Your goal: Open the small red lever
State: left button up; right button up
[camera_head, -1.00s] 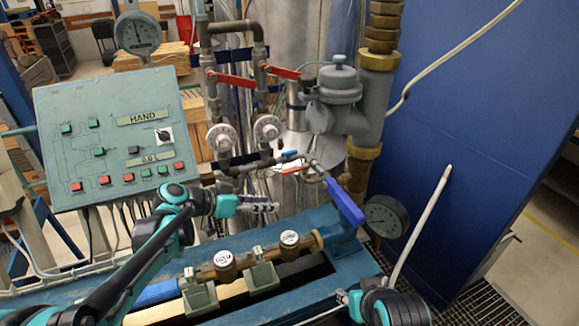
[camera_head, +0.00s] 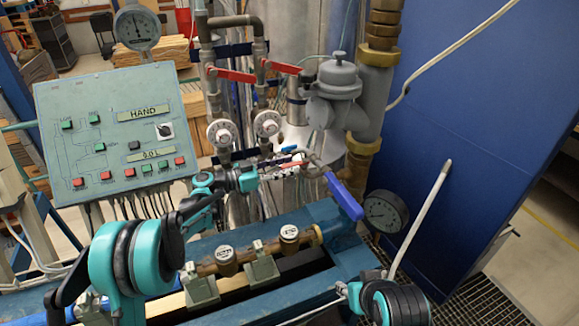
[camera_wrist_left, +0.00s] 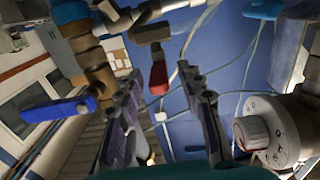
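The small red lever (camera_head: 291,164) sits on the thin piping behind the bench, just below a small blue lever (camera_head: 288,150). In the left wrist view the red lever (camera_wrist_left: 158,76) hangs down between the fingertips. My left gripper (camera_wrist_left: 160,68) is open, with one finger on each side of the lever; I cannot tell whether either touches it. In the head view my left gripper (camera_head: 280,167) reaches the lever from the left, and its fingers are small and partly lost among the pipes.
Two larger red levers (camera_head: 232,75) (camera_head: 283,68) sit higher on the vertical pipes. A big blue handle (camera_head: 344,197) juts out at right. A round dial (camera_wrist_left: 262,132) is close to the right finger. The control panel (camera_head: 115,130) stands left; the bench (camera_head: 335,215) lies below.

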pick_arm(q)
jog(key=shift+w+d, duration=0.15)
jog(key=shift+d, duration=0.3)
grip_shut()
